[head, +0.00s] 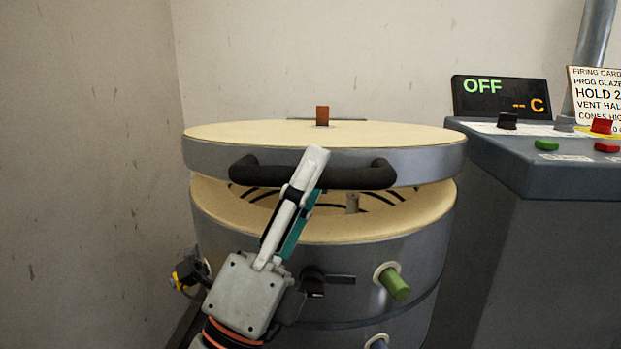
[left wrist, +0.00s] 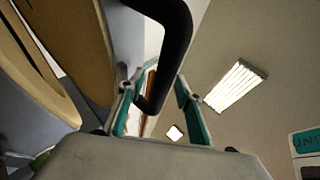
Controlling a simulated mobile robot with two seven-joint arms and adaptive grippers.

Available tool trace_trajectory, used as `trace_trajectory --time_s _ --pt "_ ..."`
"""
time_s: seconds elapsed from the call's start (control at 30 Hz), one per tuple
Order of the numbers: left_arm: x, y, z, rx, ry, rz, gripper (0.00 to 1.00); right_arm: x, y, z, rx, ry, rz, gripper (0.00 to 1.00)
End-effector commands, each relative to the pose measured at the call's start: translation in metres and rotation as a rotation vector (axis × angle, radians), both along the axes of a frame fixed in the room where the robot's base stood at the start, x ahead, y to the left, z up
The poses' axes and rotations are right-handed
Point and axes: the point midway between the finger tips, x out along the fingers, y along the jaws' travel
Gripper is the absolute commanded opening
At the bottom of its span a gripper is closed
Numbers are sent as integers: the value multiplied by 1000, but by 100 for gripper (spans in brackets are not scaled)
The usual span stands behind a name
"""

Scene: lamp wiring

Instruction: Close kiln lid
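The kiln lid (head: 400,153) is a cream disc with a grey metal rim. It sits slightly raised and tilted over the kiln body (head: 412,262), with a gap at the front showing the cream inner rim and dark coils. A black bar handle (head: 357,177) runs along the lid's front. My left gripper (head: 311,178) is at the middle of this handle. In the left wrist view its teal-padded fingers (left wrist: 155,88) are apart, with the black handle (left wrist: 177,45) reaching between them; contact is unclear. My right gripper is not in view.
A green plug (head: 395,283) and a dark knob (head: 313,280) stick out of the kiln's front. A control desk (head: 540,175) with buttons stands close at the right, its display (head: 500,97) reading OFF. A wall (head: 85,150) is at the left.

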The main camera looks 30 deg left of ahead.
Motion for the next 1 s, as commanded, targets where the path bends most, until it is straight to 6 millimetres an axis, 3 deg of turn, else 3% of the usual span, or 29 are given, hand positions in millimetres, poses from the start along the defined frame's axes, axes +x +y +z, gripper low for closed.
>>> trace_trajectory --time_s 0.27,0.7,1.0 --pt "-1 0 14 2 -10 -1 34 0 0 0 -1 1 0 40" --pt "-3 0 78 1 -11 -3 34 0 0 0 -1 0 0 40" --pt "-4 -1 102 -1 -12 -7 34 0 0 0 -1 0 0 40"
